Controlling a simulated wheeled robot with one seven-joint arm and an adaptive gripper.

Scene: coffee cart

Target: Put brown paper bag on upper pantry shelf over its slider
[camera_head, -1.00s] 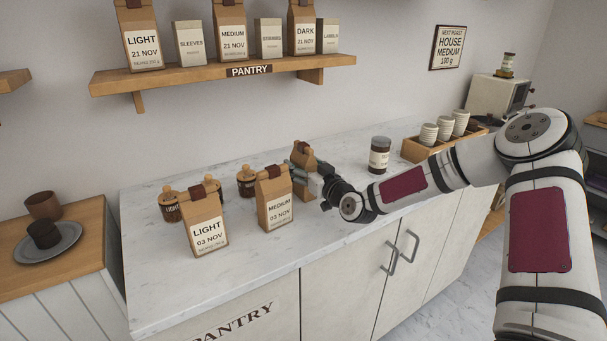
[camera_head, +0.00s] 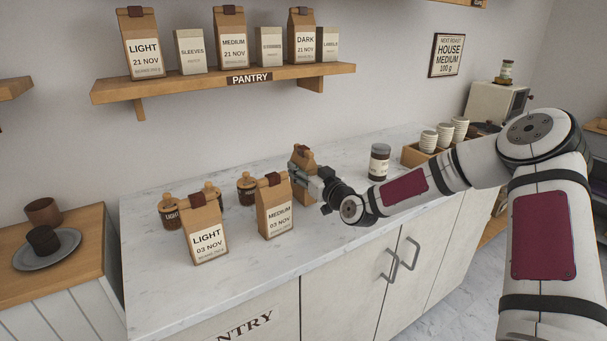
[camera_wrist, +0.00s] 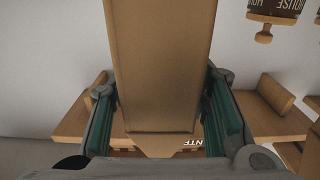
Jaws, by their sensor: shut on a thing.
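My gripper (camera_head: 305,180) is shut on a brown paper bag (camera_head: 306,159) above the back middle of the counter. The bag is upright, partly hidden by my gripper and the MEDIUM bag; whether its base clears the counter is hard to tell. In the wrist view, the bag (camera_wrist: 158,70) fills the space between the fingers. The upper pantry shelf (camera_head: 180,86) is on the wall at upper left, with a dark PANTRY plate (camera_head: 249,79) on its front edge. I cannot make out a separate slider.
The shelf holds LIGHT (camera_head: 142,50), MEDIUM (camera_head: 232,45) and DARK (camera_head: 302,45) bags with small boxes between. LIGHT (camera_head: 205,235) and MEDIUM (camera_head: 274,212) bags and several jars stand on the counter (camera_head: 160,285). A dark-lidded jar (camera_head: 379,160) and a cup crate stand right.

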